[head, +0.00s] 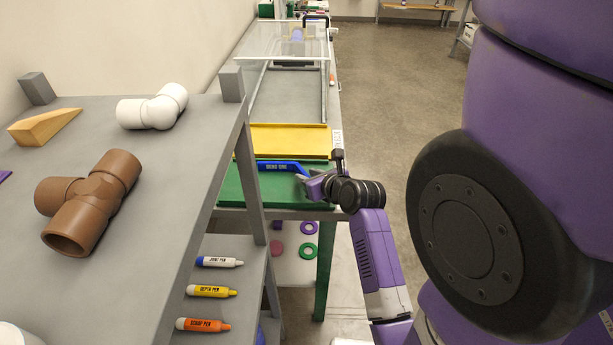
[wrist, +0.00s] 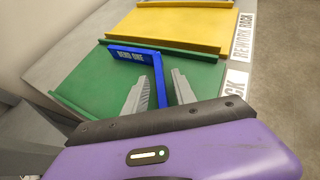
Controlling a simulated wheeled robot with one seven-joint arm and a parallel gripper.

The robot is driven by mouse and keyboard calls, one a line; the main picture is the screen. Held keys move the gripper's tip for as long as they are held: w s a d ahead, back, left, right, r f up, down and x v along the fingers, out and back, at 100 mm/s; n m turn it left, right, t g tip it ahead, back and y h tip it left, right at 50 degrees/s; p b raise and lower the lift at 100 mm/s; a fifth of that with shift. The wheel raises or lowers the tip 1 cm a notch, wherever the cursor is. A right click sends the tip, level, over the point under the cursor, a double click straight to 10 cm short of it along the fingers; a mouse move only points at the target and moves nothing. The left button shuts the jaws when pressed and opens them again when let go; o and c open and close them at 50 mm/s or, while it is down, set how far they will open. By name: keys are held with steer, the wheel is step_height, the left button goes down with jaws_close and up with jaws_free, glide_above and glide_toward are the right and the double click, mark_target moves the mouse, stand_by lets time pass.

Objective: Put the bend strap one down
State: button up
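The bend strap one is a blue angled bar (head: 278,166) lettered BEND ONE. It is on the green rack panel (head: 235,190), near that panel's far edge. In the wrist view, the strap's lettered arm (wrist: 132,53) runs along the ledge and its other arm comes back toward me. My gripper (head: 307,180) is at the strap's right end. In the wrist view my gripper's two grey fingers (wrist: 161,80) stand apart, on either side of the strap's near arm, with green showing beside it. The near end of that arm is hidden by my gripper body.
A yellow rack panel (head: 290,139) lies beyond the green one, with a REWORK RACK label (wrist: 243,36). A grey shelf (head: 150,215) at left holds a brown tee (head: 95,203), a white elbow (head: 153,107) and a wooden wedge (head: 43,127). Several pens lie on its lower level.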

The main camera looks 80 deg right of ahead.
steer(key=v, duration=1)
steer(key=shift+s+a+r, duration=0.2)
steer(key=shift+a, duration=0.1)
steer(key=w+a+f+n+t+y, duration=0.15)
steer(key=w+a+n, duration=0.25)
steer(key=a+n, duration=0.6)
steer(key=w+a+f+n+t+y, duration=0.15)
steer(key=w+a+n, duration=0.25)
steer(key=a+n, duration=0.65)
steer(key=s+a+r+n+t+y, duration=0.2)
steer(key=a+n, duration=0.6)
steer(key=n, duration=0.5)
steer(key=s+a+r+n+t+y, duration=0.2)
steer(key=a+n, duration=0.6)
steer(key=n, duration=0.5)
steer(key=s+r+y, duration=0.1)
steer(key=y, duration=0.1)
steer(key=shift+s+a+y, duration=0.2)
steer(key=shift+y, duration=0.2)
steer(key=shift+r, duration=0.1)
